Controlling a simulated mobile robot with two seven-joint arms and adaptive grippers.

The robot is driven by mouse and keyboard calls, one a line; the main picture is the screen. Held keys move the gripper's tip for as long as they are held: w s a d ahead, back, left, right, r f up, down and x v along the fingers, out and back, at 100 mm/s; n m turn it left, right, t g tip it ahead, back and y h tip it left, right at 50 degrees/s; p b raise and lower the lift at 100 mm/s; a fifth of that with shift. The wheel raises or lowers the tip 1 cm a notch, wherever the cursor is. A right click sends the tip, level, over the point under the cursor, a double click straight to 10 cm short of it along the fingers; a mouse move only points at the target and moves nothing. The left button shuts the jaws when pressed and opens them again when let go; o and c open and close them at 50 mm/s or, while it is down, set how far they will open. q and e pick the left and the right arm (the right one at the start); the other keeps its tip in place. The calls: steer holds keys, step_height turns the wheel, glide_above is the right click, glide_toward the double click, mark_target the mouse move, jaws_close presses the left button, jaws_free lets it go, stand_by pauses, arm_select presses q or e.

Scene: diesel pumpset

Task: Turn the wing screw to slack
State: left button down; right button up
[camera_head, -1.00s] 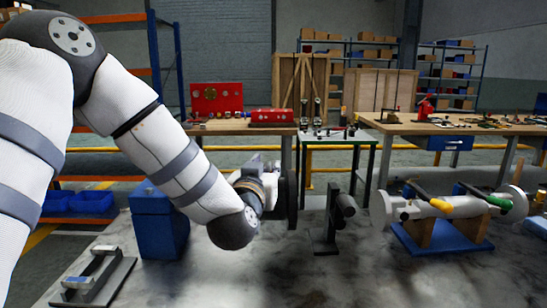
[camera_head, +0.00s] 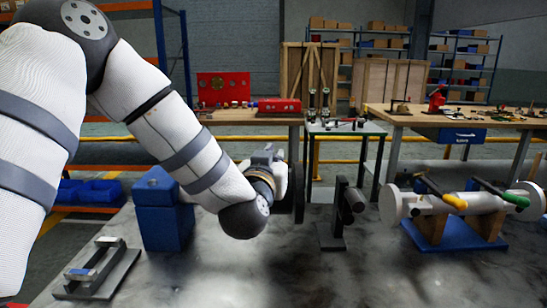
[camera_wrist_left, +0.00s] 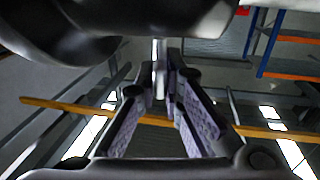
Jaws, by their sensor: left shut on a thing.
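My left gripper (camera_head: 284,172) is at the end of the left arm, near the middle of the head view, beside an upright dark part (camera_head: 299,192). Its fingertips are largely hidden there by my own wrist. In the left wrist view, the two ridged fingers of my left gripper (camera_wrist_left: 160,82) converge on a thin, pale metal piece (camera_wrist_left: 160,55) and are shut on it. I take this for the wing screw, but its wings are not clearly visible. Large dark rounded parts fill the top of that view, close to the fingers. My right gripper is not in view.
A dark stand with a short cylinder (camera_head: 335,213) is right of the gripper. A grey cylinder with yellow and green handles (camera_head: 460,203) rests on a blue base further right. A blue box (camera_head: 163,212) and metal fixture (camera_head: 97,268) stand left. The front middle of the tabletop is clear.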

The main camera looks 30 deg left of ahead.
arm_select(q)
steer(key=shift+y, duration=0.3)
steer(key=n+g+y, duration=0.4)
steer(key=n+y, duration=0.1)
steer(key=y, duration=0.1)
steer(key=n+g+y, duration=0.1)
steer(key=g, duration=0.1)
steer(key=n+g+y, duration=0.1)
steer(key=shift+w+f+n+g+y+b, duration=0.1)
steer(key=shift+f+n+g+y+b, duration=0.1)
steer(key=shift+n+g+y+b, duration=0.15)
steer(key=n+g+y+b, duration=0.1)
steer(key=n+g, duration=0.1)
steer(key=g, duration=0.1)
steer(key=n+g+y+b, duration=0.1)
steer(key=n+g, duration=0.2)
steer(key=g, duration=0.1)
steer(key=shift+f+b, duration=0.2)
steer(key=shift+b, duration=0.2)
steer(key=shift+r+n+g+b, duration=0.25)
steer(key=shift+n+g+b, duration=0.6)
steer(key=shift+g, duration=0.8)
steer(key=shift+r, duration=0.1)
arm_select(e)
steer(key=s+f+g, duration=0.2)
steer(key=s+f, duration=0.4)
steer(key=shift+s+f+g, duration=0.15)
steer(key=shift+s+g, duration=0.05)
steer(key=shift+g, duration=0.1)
